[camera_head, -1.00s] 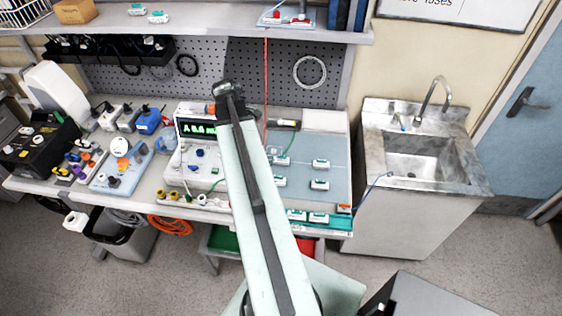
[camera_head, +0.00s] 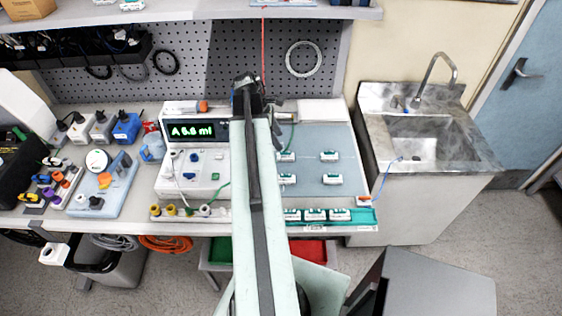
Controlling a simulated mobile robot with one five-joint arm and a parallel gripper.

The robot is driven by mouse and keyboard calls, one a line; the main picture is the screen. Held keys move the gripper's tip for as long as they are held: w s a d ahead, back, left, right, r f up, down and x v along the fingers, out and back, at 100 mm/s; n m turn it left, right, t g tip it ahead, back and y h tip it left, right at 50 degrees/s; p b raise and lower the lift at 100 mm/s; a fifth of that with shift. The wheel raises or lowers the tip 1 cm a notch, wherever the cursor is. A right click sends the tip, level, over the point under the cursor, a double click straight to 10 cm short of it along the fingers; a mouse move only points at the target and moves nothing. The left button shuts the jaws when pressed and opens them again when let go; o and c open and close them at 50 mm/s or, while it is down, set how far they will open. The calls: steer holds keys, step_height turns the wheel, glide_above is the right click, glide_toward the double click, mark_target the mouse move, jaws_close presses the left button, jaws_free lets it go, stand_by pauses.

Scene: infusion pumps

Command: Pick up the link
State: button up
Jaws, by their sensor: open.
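I cannot tell for certain which object is the link. Candidate leads are a blue lead (camera_head: 384,181) with an orange end (camera_head: 365,200) at the tray's right end, and a green lead (camera_head: 217,192) at the front of the pump (camera_head: 193,165). Small white-and-green modules stand on the blue-grey mat (camera_head: 345,140) and in the green tray (camera_head: 366,215). My pale arm reaches up the middle of the picture to a dark joint over the bench, hiding the strip between pump and mat. I cannot make out my gripper's fingers.
The bench's left side is crowded with connectors on a pale blue board (camera_head: 105,190). A sink (camera_head: 415,150) stands to the right. A shelf (camera_head: 200,14) overhangs the back. Red and green bins (camera_head: 308,250) sit below, with a grey box (camera_head: 435,285) at the lower right.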

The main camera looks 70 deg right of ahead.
mark_target(285, 155)
step_height(285, 155, down, 3)
steer(key=shift+f+b, duration=0.1)
steer(key=shift+b, duration=1.15)
steer(key=shift+s+d, duration=0.15)
steer(key=b+x, duration=0.3)
steer(key=w+b+x, duration=0.1)
steer(key=b+x, duration=0.1)
steer(key=shift+f, duration=0.15)
steer(key=shift+s+f, duration=0.2)
steer(key=shift+s, duration=0.05)
steer(key=shift+r, duration=0.2)
jaws_close()
